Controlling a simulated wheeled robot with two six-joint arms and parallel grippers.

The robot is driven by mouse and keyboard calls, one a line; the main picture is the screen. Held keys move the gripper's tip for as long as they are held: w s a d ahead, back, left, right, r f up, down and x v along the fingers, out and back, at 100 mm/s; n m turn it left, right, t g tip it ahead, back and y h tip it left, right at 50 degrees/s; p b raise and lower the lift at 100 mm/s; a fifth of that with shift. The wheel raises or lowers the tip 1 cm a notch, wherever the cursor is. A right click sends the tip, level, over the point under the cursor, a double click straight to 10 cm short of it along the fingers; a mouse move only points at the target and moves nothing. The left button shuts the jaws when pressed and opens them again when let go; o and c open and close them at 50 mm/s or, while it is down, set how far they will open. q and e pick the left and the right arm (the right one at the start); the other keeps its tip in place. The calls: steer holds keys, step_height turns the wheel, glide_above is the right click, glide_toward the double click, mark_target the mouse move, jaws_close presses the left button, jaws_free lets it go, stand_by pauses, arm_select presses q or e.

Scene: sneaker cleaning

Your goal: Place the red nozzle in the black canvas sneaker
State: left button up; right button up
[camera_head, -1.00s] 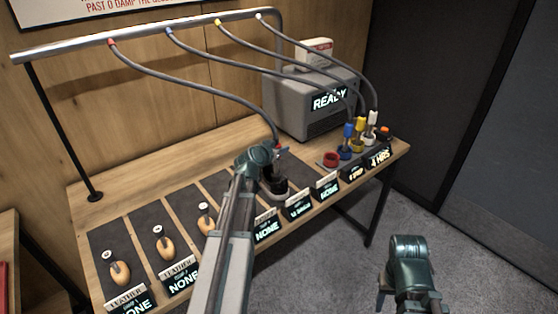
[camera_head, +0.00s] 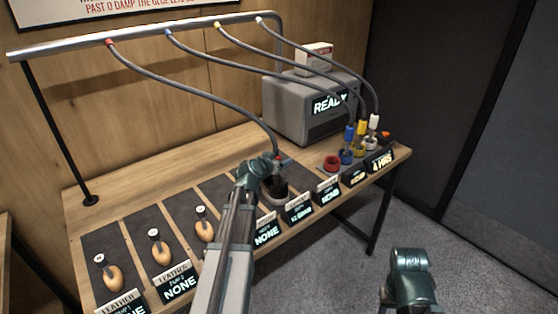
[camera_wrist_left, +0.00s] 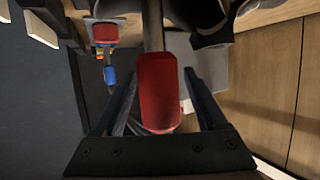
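The red nozzle (camera_wrist_left: 158,88) is between the two fingers of my left gripper (camera_wrist_left: 158,85), with its grey tube running up in the left wrist view. My left gripper (camera_head: 279,160) appears shut on it and shows at the end of the grey hose in the head view. The black canvas sneaker (camera_head: 279,190) stands on the table just below the gripper, partly hidden by my arm. A dark, cropped shape at the top of the left wrist view looks like this sneaker. Of my right gripper, only the teal wrist part (camera_head: 410,275) shows at lower right; its fingers are hidden.
A red holder (camera_head: 332,162) stands empty beside the blue (camera_head: 349,132), yellow (camera_head: 362,128) and white nozzles (camera_head: 374,121). The grey machine (camera_head: 305,105) reads READY. Wooden shoe forms (camera_head: 113,278) lie on dark mats at left. Label stands line the front edge.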

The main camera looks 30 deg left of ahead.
arm_select(q)
steer(key=shift+r, duration=0.1)
steer(key=shift+s+r+p, duration=0.15)
steer(key=shift+r+p, duration=0.05)
steer(key=shift+p, duration=0.1)
steer(key=a+p+v, duration=0.1)
steer(key=p+v, duration=0.3)
steer(key=v, duration=0.7)
steer(key=shift+s+d, duration=0.35)
steer(key=shift+d, duration=0.15)
steer(key=s+d+f+m+g+h, duration=0.1)
steer(key=d+f+m+g+h, duration=0.2)
steer(key=d, duration=0.8)
steer(key=s+d+f+m+g+h, duration=0.1)
steer(key=d+f+g+h, duration=0.3)
steer(key=d, duration=0.7)
steer(key=s+d+f+g+y, duration=0.3)
steer(key=s+d, duration=0.3)
steer(key=s, duration=0.2)
steer(key=s+d+f+g+y, duration=0.3)
steer(key=s+d+g+y, duration=0.1)
steer(key=s+d, duration=0.3)
steer(key=shift+s+d+f+m, duration=0.25)
steer(key=shift+s+m, duration=0.15)
steer(key=shift+s, duration=0.5)
